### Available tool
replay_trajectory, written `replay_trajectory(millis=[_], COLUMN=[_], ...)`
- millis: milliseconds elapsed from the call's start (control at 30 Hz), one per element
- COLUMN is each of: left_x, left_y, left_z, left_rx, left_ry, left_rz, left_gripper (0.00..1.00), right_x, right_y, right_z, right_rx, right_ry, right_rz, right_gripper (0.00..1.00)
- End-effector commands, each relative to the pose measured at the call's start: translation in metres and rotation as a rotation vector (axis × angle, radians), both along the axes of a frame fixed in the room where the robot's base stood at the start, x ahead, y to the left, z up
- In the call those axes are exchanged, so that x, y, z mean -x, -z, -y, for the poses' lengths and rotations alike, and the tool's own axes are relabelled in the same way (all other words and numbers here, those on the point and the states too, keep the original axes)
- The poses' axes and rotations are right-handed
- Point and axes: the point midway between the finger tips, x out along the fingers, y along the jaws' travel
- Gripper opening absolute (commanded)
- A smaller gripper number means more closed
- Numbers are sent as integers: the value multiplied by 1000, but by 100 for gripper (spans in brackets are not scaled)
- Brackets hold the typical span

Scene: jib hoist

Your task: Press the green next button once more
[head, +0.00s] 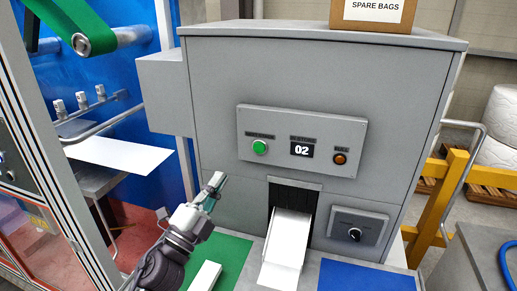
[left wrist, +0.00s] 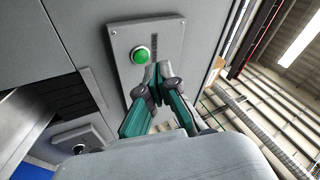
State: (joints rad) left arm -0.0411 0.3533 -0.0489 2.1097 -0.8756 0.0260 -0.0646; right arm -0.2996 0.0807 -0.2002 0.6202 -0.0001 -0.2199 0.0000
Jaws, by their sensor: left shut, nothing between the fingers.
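The green button (head: 260,147) sits at the left of a light grey control panel (head: 315,165) on the front of a grey machine. A small display (head: 302,150) beside it reads 02, with an orange button (head: 340,158) to its right. My left gripper (head: 215,182) is shut and empty, below and left of the green button in the head view. In the left wrist view the closed fingertips (left wrist: 160,72) are close to the green button (left wrist: 141,55) in the picture, beside it and not covering it. Contact does not show. My right gripper is out of view.
A white strip (head: 287,240) comes out of a dark slot below the panel. A knob plate (head: 355,230) is at its right. Green (head: 222,258) and blue (head: 365,275) mats lie in front. A cardboard box (head: 373,14) stands on top. A yellow rail (head: 440,200) is at right.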

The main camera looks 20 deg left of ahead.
Motion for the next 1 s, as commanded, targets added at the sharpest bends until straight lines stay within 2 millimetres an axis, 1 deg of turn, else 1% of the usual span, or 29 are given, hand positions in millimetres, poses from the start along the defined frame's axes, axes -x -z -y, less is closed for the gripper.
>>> replay_trajectory(millis=[33, 100, 200, 333, 500, 767, 867, 1000], left_x=[-2, -2, -1, 0, 1, 0, -3, -16], left_y=[-10, -18, -22, -21, -21, -21, -21, -20], left_z=[9, 22, 35, 45, 49, 49, 49, 49], left_rx=[-85, -195, -320, -416, -451, -447, -447, -446], left_ry=[39, 91, 150, 198, 216, 216, 216, 214], left_rz=[55, 115, 172, 209, 221, 221, 221, 222], left_gripper=[0, 0, 0, 0, 0, 0, 0, 0], right_x=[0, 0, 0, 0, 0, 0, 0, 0], right_y=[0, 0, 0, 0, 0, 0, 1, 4], right_z=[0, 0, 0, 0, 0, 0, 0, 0], right_rx=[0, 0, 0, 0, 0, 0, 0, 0], right_ry=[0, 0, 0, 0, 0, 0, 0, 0], right_rz=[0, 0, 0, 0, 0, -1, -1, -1], right_gripper=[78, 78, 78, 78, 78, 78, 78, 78])
